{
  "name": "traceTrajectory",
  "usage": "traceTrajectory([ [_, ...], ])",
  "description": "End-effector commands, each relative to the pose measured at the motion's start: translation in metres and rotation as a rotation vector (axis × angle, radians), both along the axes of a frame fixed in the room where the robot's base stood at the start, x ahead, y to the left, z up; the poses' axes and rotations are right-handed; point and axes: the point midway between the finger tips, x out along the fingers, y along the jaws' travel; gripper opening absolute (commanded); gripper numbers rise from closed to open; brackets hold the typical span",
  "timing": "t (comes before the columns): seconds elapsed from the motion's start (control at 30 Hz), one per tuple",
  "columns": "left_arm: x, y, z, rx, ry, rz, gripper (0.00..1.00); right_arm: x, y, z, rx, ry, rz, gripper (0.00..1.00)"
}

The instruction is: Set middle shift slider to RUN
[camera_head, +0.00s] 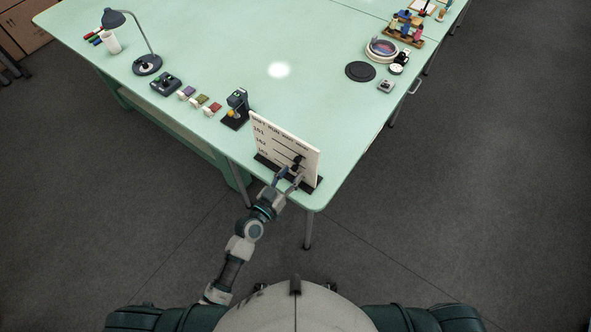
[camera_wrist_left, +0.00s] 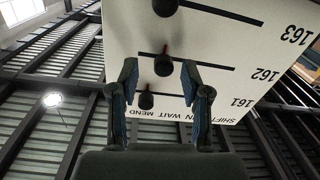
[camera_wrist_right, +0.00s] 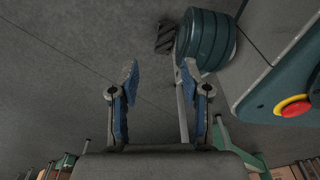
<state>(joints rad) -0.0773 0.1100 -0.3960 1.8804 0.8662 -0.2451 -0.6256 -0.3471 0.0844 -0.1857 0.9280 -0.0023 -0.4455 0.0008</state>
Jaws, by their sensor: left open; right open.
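A white shift board (camera_head: 262,122) stands upright at the table's near corner. It has rows 161, 162 and 163 under SHIFT, RUN, WAIT and MEND. The left wrist view shows it upside down. The middle slider, a dark knob (camera_wrist_left: 163,65) with a red pointer, sits in the 162 slot towards the WAIT/MEND end; its exact column I cannot tell. The 161 knob (camera_wrist_left: 146,101) and 163 knob (camera_wrist_left: 166,7) are also towards that end. My left gripper (camera_wrist_left: 158,72) is open, its fingers either side of the middle knob, apart from it. My right gripper (camera_wrist_right: 159,72) is open and empty.
The green table (camera_head: 215,50) carries a small dark device (camera_head: 237,108) left of the board and a desk lamp (camera_head: 147,64) farther left. My right wrist view shows floor and a red button (camera_wrist_right: 294,106) on a yellow base. The table's centre is clear.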

Motion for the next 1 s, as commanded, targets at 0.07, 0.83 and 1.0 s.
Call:
traceTrajectory([
  [0.07,0.009,-0.005,0.000,0.001,0.000,0.001,0.47,-0.001,-0.001,0.000,0.000,0.001,0.001,0.47],
  [0.83,0.020,-0.014,0.000,0.003,-0.001,0.002,0.00,0.000,-0.009,-0.001,-0.010,0.000,0.004,0.47],
  [1.0,0.023,-0.008,-0.002,0.005,-0.001,0.002,0.00,-0.001,-0.006,-0.003,-0.007,0.004,0.002,0.47],
])
